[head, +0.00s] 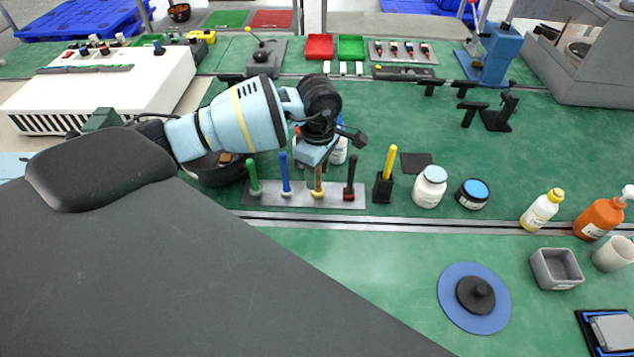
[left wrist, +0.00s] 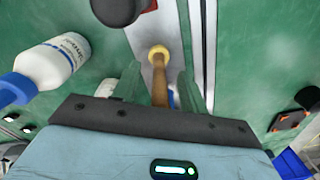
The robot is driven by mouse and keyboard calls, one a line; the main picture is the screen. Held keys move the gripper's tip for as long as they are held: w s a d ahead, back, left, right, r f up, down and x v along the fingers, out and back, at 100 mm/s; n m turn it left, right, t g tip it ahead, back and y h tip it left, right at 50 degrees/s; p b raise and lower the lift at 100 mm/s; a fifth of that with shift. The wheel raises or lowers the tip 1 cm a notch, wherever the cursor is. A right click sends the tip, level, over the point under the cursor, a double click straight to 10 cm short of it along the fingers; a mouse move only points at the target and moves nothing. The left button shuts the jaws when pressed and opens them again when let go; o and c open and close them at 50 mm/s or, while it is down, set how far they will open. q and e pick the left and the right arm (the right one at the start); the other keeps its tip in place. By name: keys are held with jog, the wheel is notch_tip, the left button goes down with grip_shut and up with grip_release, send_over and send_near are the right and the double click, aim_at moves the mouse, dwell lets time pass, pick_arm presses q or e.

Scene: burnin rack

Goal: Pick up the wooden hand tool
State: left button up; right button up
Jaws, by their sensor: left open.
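The wooden hand tool (head: 318,184) stands upright in a grey rack (head: 266,196), between a blue-handled tool (head: 285,175) and a dark-handled tool with a red base (head: 350,178). My left gripper (head: 316,156) is directly over the wooden tool and hides its upper part in the head view. In the left wrist view, the wooden handle (left wrist: 159,88) and its yellow base (left wrist: 158,53) show between the two fingers of my left gripper (left wrist: 159,86). The fingers are open, with a gap visible on each side of the handle. My right gripper is not in view.
A green-handled tool (head: 254,178) is at the rack's left end. A black holder with a yellow marker (head: 384,184) and a white jar (head: 429,188) stand to the right. A white bottle (left wrist: 52,60) is near the gripper.

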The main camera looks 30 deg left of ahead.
aim_at(318, 186)
pick_arm(q)
jog(key=shift+f, duration=0.1)
jog(key=shift+c, duration=0.2)
grip_shut()
jog(key=shift+r, duration=0.6)
notch_tip(318, 186, up, 2)
jog(key=shift+r, duration=0.15)
jog(key=s+d, duration=0.4)
jog(key=d, duration=0.2)
jog(key=s+d+r+b, duration=0.1)
jog(key=s+d, duration=0.3)
jog(key=d, duration=0.3)
jog(key=shift+s+d+r, duration=0.25)
jog(key=shift+d+r, duration=0.05)
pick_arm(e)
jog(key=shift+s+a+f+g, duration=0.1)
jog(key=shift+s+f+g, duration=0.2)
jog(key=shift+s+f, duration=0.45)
